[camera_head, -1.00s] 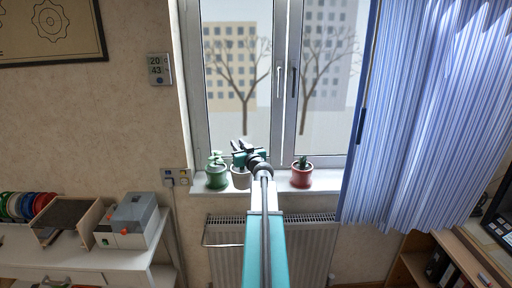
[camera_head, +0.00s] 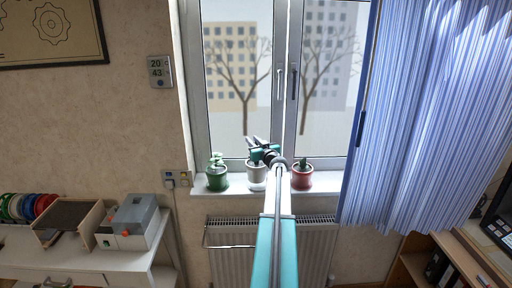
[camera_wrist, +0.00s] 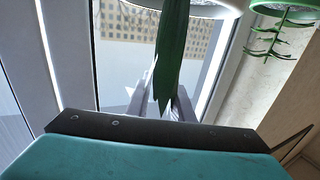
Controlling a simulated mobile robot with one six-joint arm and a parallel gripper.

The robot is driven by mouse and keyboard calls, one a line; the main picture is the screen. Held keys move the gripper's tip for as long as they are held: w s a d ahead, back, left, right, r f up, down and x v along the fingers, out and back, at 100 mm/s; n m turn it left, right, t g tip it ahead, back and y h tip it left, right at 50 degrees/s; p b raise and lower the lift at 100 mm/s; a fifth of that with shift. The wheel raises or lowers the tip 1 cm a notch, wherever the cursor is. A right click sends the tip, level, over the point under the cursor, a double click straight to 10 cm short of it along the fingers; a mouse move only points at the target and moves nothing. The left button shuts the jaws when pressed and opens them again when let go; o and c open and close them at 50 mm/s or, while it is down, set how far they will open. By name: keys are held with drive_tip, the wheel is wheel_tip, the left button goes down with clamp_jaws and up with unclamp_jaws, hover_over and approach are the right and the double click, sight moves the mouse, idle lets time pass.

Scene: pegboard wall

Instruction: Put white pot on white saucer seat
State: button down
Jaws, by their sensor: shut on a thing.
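The white pot (camera_head: 256,174) with a green plant is at the windowsill, between the green pot and the red pot. It looks upright. My gripper (camera_head: 258,152) is at the top of the white pot and shut on it; the exact contact is hard to see. In the wrist view the white pot (camera_wrist: 200,7) is cut off at the top edge, its long leaf (camera_wrist: 171,50) hanging in front of the fingers (camera_wrist: 163,104). The white saucer seat cannot be told apart from the pot's base and the pale sill.
The green pot (camera_head: 217,180) stands close on the left, also in the wrist view (camera_wrist: 288,8). The red pot (camera_head: 302,177) stands close on the right. The window is behind, the radiator (camera_head: 310,245) below the sill (camera_head: 328,183), and a striped curtain (camera_head: 425,120) at right.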

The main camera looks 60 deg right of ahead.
drive_tip(key=shift+d+r, duration=0.1)
idle(0.3)
drive_tip(key=shift+d, duration=0.5)
drive_tip(key=shift+f+p, duration=0.4)
drive_tip(key=shift+f, duration=1.4)
drive_tip(key=c, duration=1.5)
unclamp_jaws()
drive_tip(key=shift+s+f, duration=0.1)
drive_tip(key=shift+f, duration=0.05)
drive_tip(key=shift+c, duration=0.2)
drive_tip(key=b+v, duration=0.2)
drive_tip(key=v, duration=1)
